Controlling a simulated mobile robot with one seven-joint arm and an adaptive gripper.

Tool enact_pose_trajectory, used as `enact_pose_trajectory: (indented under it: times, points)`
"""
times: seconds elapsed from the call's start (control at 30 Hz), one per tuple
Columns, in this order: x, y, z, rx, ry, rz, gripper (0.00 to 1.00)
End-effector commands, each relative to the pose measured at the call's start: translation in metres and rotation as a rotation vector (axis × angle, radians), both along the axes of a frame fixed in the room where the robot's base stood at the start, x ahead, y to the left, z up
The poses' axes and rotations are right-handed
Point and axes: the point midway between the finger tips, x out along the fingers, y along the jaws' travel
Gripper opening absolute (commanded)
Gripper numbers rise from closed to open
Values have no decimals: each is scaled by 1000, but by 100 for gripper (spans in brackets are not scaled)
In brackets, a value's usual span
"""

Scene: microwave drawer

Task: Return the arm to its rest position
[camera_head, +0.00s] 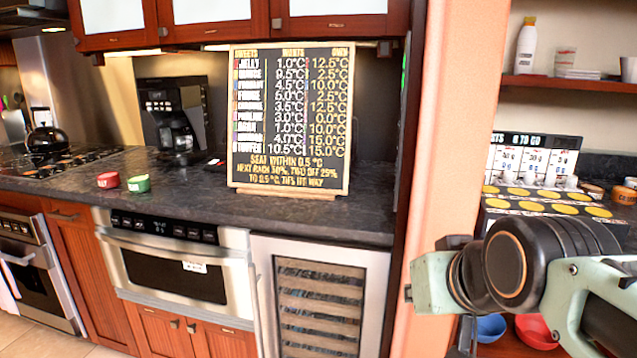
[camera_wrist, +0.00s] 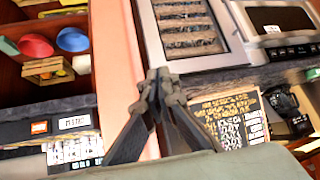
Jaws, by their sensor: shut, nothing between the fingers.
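My gripper (camera_wrist: 158,92) shows in the wrist view with its two dark fingers meeting at the tips, shut and empty. It is in front of the orange wall post (camera_wrist: 118,60), apart from the counter things. In the head view my arm (camera_head: 520,265) is bent at the lower right, in front of the post and the right-hand shelves; the fingers cannot be made out there. The microwave drawer (camera_head: 170,262) under the counter is shut. It also shows upside down in the wrist view (camera_wrist: 285,18).
A menu board (camera_head: 290,120) and a coffee maker (camera_head: 172,120) stand on the dark counter (camera_head: 130,200). A glass-fronted cooler (camera_head: 318,300) is below. Right shelves hold bottles, cups and bowls, close to my arm.

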Motion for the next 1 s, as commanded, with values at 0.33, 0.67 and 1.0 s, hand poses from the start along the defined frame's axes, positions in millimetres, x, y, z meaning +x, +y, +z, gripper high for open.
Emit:
enact_pose_trajectory:
  times: [0.33,0.67,1.0]
  points:
    - [-91,10,-32,-33,313,-42,0]
    - [-90,10,53,-33,312,-40,0]
    - [-90,10,141,-32,311,-40,0]
